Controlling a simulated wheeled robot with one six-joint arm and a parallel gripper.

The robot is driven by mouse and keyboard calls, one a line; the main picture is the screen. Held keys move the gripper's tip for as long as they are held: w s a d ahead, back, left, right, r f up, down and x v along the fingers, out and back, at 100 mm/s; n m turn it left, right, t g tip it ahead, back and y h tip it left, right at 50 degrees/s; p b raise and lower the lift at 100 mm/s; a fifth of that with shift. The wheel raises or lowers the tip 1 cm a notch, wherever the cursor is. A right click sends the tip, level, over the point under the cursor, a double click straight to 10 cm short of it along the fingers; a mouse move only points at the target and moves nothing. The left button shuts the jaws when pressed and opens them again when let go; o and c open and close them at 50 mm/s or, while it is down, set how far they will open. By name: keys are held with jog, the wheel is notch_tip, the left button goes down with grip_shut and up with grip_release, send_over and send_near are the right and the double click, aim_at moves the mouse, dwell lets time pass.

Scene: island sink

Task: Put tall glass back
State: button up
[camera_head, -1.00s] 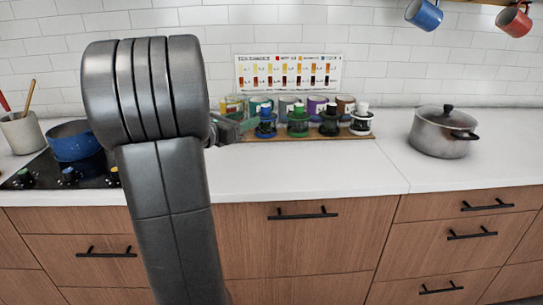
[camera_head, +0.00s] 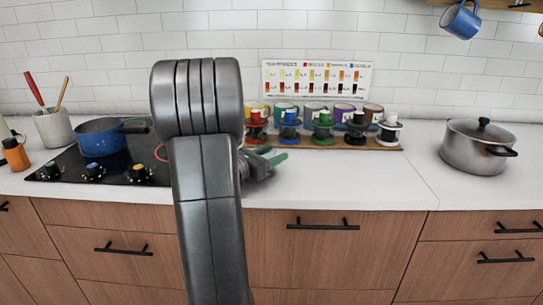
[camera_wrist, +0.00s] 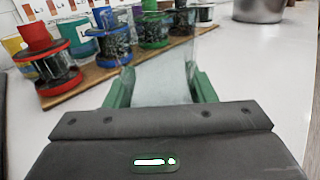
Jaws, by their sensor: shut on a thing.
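My gripper (camera_wrist: 160,78) has green fingers and is shut around a clear, frosted-looking tall glass (camera_wrist: 162,90). The glass shows between the fingers in the wrist view, above the white counter. Its far end is hard to make out. In the head view my gripper (camera_head: 265,160) shows only partly, beside my arm and in front of the wooden board; the glass cannot be made out there.
A wooden board (camera_head: 345,143) carries several coloured dispensers, including a red one (camera_wrist: 55,62), with cups behind. A steel pot (camera_head: 475,150) stands right. The stove (camera_head: 130,165) with a blue pan (camera_head: 98,138) lies left. The counter (camera_head: 350,180) is clear in front.

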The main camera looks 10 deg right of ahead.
jog(key=o, duration=1.1)
jog(key=shift+a+r, duration=0.15)
jog(key=v, duration=1.2)
